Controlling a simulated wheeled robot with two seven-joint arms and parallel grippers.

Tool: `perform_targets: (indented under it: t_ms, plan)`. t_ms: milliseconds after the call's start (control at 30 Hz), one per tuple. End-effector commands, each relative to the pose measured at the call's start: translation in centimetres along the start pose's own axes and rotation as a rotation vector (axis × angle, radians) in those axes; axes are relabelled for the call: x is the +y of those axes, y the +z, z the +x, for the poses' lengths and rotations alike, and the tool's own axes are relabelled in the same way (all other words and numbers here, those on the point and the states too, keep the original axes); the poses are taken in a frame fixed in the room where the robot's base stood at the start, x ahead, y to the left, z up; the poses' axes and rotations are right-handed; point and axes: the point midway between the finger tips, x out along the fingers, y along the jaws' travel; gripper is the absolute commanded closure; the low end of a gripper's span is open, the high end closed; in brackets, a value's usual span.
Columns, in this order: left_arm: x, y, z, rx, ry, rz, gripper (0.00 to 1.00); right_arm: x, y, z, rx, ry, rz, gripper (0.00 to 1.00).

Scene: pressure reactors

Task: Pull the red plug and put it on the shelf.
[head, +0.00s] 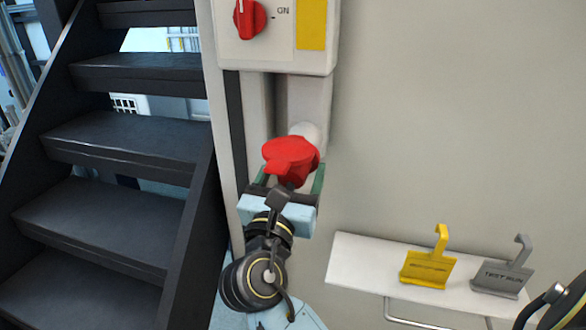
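The red plug (290,158) sits at the bottom of a pale fitting on the wall, under the switch box. My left gripper (288,182) is just below it, pointing up at the wall. Its two green-tipped fingers stand wide apart around the plug's lower part, with a small gap showing on the right side. Its wrist partly hides the space between the fingers, so contact there is hard to see. The white shelf (366,268) is on the wall at lower right. My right gripper is out of view; only part of that arm shows at the lower right edge.
The switch box (275,50) with a red knob (249,18) is above the plug. A yellow hanger tag (428,262) and a grey "TEST RUN" tag (503,272) are on the shelf; its left end is bare. A rail (420,322) runs below. Dark stairs (110,215) stand left.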

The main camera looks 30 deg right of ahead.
Motion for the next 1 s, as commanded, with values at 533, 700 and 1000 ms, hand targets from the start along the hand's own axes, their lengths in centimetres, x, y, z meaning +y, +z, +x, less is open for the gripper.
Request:
perform_targets:
  t_ms: [533, 700, 1000]
  plan:
    - [-0.03, -0.08, -0.83, 0.0, 0.0, 0.0, 0.64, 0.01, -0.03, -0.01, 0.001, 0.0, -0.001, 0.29]
    - [-0.03, -0.08, -0.82, 0.0, 0.0, 0.0, 0.64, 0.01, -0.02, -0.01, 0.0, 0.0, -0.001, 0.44]
    - [-0.03, -0.07, -0.83, 0.0, 0.0, 0.0, 0.64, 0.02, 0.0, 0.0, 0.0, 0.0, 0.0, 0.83]
